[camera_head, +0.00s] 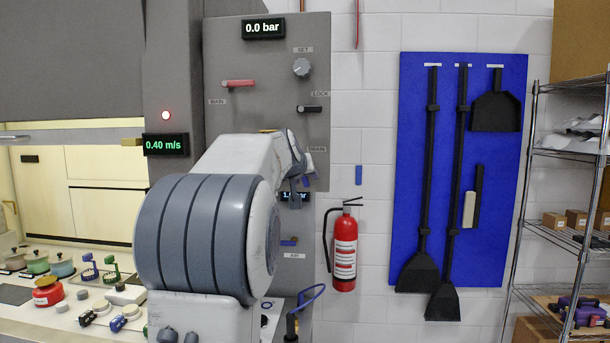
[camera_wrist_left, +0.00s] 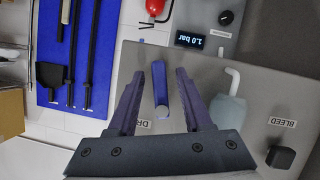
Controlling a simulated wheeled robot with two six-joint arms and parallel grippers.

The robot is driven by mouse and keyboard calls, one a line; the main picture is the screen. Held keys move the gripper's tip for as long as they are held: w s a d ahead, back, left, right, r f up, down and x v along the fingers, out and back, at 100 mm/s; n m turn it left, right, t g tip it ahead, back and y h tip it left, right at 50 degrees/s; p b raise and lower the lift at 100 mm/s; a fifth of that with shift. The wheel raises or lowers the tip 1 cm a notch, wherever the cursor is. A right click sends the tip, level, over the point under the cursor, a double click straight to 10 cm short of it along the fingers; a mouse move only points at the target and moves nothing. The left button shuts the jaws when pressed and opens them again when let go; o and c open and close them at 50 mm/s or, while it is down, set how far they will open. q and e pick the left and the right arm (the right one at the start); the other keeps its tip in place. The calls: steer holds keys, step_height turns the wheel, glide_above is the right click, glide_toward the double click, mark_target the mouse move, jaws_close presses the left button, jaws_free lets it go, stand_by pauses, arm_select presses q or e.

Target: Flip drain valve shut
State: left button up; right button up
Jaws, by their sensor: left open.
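The drain valve's blue lever (camera_wrist_left: 160,85) lies between the two open fingers of my left gripper (camera_wrist_left: 160,73) in the left wrist view. A gap shows on either side of it. A partly covered label starting "DR" (camera_wrist_left: 142,125) sits beside the lever. In the head view, my left gripper (camera_head: 301,172) is at the lower right edge of the grey panel (camera_head: 265,60), just below the DRAIN label (camera_head: 317,149). My arm hides much of the valve there. My right gripper is not in view.
The panel also carries a red MAIN lever (camera_head: 239,83), a black LOCK lever (camera_head: 310,108) and a SET knob (camera_head: 301,67). A black BLEED knob (camera_wrist_left: 280,157) and a white bent pipe (camera_wrist_left: 230,95) are near the gripper. A fire extinguisher (camera_head: 344,250) hangs to the right.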

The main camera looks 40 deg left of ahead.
arm_select(q)
jaws_close()
steer(key=shift+s+a+m+g+y+p, duration=0.15)
steer(key=shift+m+g+y+p, duration=0.15)
steer(key=shift+m, duration=0.4)
steer(key=shift+a+f+m+y, duration=0.1)
steer(key=shift+a+m+y, duration=0.05)
steer(key=shift+m+y, duration=0.25)
jaws_free()
